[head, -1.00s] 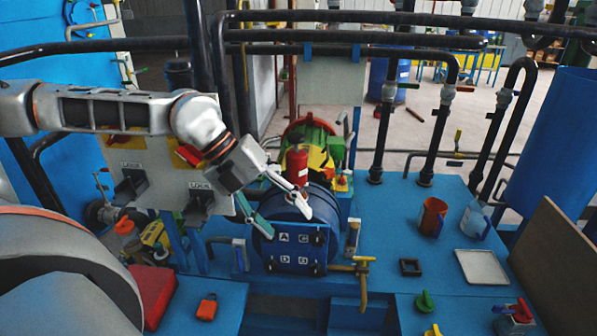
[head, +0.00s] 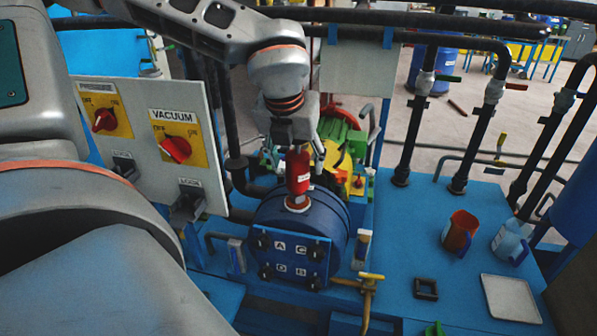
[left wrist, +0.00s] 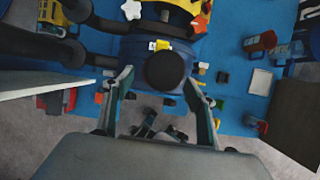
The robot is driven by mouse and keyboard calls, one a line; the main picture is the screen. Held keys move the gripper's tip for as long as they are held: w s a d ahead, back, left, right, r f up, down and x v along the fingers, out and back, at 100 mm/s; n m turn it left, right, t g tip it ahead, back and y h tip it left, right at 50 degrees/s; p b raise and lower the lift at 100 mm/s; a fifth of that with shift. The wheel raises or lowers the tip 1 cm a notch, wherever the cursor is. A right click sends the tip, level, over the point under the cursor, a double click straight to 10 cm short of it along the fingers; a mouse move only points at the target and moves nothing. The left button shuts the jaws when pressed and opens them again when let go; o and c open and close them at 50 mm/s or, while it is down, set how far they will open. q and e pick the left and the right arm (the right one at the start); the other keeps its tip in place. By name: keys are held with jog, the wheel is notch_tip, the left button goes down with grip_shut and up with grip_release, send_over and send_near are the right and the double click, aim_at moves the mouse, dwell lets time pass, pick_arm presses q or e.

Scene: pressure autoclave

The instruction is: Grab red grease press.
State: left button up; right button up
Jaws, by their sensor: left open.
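The red grease press (head: 299,172) stands upright on top of the blue drum (head: 322,222) of the autoclave, on a small pale base. My left gripper (head: 297,156) is directly above it, with its body hiding the top of the press. In the left wrist view, the two fingers of my left gripper (left wrist: 160,80) are spread apart. A dark round top, which looks like that of the grease press (left wrist: 165,70), lies between the fingers, with no clear contact on either side. My right gripper is in neither view.
A panel (head: 150,132) with red pressure and vacuum knobs stands left of the drum. Black pipes (head: 425,120) rise behind. A red cup (head: 460,231), a clear jug (head: 510,243), a white tray (head: 510,298) and a yellow-handled valve (head: 370,290) are to the right.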

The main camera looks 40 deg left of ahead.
pick_arm(q)
jog(key=shift+p+x, duration=0.4)
jog(key=shift+x, duration=1.9)
jog(key=shift+a, duration=0.15)
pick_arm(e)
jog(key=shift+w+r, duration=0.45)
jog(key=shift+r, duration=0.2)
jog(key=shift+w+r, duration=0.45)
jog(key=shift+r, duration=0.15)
pick_arm(q)
jog(key=shift+w+r, duration=0.1)
jog(key=c, duration=1.6)
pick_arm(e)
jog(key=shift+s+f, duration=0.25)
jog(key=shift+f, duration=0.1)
